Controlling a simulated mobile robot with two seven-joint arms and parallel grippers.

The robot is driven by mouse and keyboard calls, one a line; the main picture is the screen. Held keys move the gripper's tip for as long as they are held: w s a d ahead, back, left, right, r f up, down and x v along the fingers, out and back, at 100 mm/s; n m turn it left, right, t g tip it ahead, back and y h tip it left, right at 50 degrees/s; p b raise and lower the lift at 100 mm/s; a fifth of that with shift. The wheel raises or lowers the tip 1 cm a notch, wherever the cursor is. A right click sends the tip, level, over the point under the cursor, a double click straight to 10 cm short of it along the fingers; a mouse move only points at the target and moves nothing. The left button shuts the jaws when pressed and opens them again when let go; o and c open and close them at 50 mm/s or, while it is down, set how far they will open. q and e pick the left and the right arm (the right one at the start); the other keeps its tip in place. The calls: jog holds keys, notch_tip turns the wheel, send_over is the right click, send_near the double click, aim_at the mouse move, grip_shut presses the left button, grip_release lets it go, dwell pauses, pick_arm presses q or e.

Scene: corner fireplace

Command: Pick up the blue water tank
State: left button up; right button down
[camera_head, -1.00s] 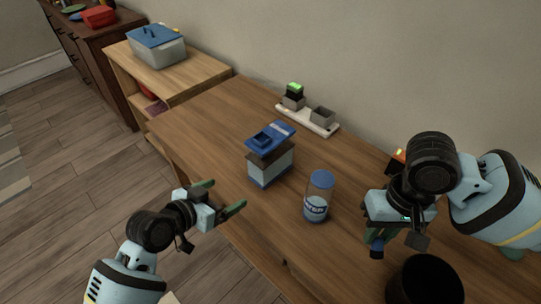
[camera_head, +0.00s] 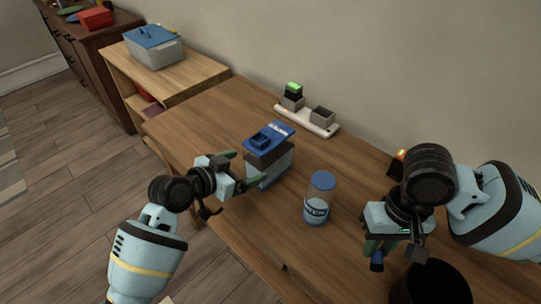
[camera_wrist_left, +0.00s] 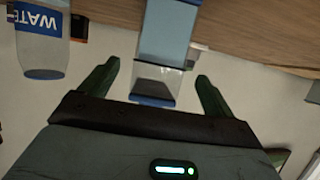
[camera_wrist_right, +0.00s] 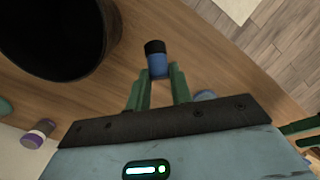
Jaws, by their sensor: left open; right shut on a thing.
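A box-shaped tank with a blue top (camera_head: 270,134), dark upper band and clear pale-blue body (camera_head: 272,170) stands on the wooden table; it also shows ahead in the left wrist view (camera_wrist_left: 166,35). My left gripper (camera_head: 246,170) is open at the tank's left side. In the left wrist view, its fingers (camera_wrist_left: 158,80) lie on either side of the tank's picture; contact cannot be told. My right gripper (camera_head: 380,247) is shut on a small blue and black thing (camera_wrist_right: 157,62) above the right of the table.
A clear bottle (camera_head: 318,200) with a blue cap and a water label stands right of the tank. A black bin (camera_head: 430,284) is at the lower right. A white tray (camera_head: 306,121) with small blocks lies behind. A shelf with a lidded box (camera_head: 155,50) stands back left.

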aim_at(259, 143)
pick_arm(q)
jog(key=shift+x, duration=0.8)
jog(key=shift+w, duration=0.1)
jog(key=shift+x, duration=2.55)
pick_arm(e)
jog(key=shift+f, duration=0.25)
